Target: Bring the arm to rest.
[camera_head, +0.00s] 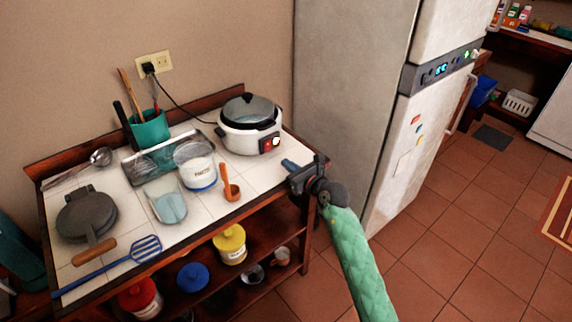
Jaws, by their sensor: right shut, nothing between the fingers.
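My right gripper (290,165) is at the right front corner of the tiled counter (243,207), at the end of my green-sleeved arm (355,255). Its fingers point left over the counter edge. It is shut with nothing in it. The rice cooker (240,138), white with a dark lid, stands just left of and behind the gripper, apart from it. My left gripper is not in view.
A waffle iron (86,215) and a blue spatula (120,262) lie at left. The fridge (405,165) stands right of the counter. Open floor (455,240) lies at right.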

